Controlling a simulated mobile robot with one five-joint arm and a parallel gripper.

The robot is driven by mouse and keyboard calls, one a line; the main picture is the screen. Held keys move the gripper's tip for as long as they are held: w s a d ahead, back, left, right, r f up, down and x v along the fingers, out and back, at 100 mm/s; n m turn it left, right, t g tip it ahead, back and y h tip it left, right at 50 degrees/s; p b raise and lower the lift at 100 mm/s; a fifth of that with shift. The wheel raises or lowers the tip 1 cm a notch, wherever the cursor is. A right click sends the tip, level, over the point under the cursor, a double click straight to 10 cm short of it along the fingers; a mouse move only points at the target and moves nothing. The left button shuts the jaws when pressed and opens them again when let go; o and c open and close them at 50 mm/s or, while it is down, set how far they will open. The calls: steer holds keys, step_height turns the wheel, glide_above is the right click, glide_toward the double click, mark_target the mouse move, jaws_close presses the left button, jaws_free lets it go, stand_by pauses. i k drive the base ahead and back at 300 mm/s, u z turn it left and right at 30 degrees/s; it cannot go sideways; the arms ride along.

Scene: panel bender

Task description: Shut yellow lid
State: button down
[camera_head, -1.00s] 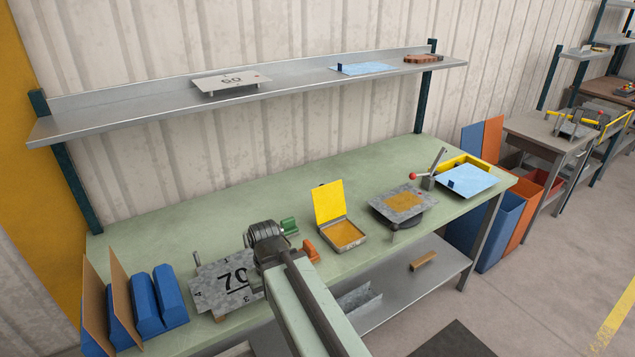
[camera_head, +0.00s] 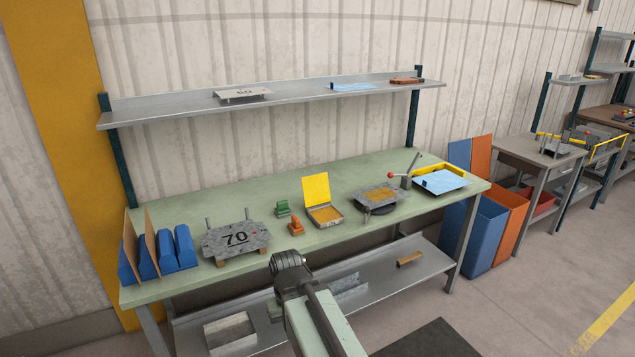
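The yellow lid (camera_head: 316,188) stands upright, hinged at the back of a small shallow metal box (camera_head: 340,222) on the green bench top. The box is open and shows a brownish-yellow inside. My arm reaches in from the bottom of the view and ends at a dark, rounded wrist (camera_head: 285,262) in front of the bench edge, below and left of the box. It is apart from the lid. My gripper's fingers are hidden or too small to make out.
A green stamp (camera_head: 283,209) and an orange stamp (camera_head: 296,226) stand left of the box. A round-based fixture with a lever (camera_head: 380,197) stands to the right. A shelf (camera_head: 270,92) runs above the green bench (camera_head: 200,198).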

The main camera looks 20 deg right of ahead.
mark_target(316, 188)
steer(key=u, duration=0.4)
steer(key=i, duration=0.9)
steer(key=z, duration=0.1)
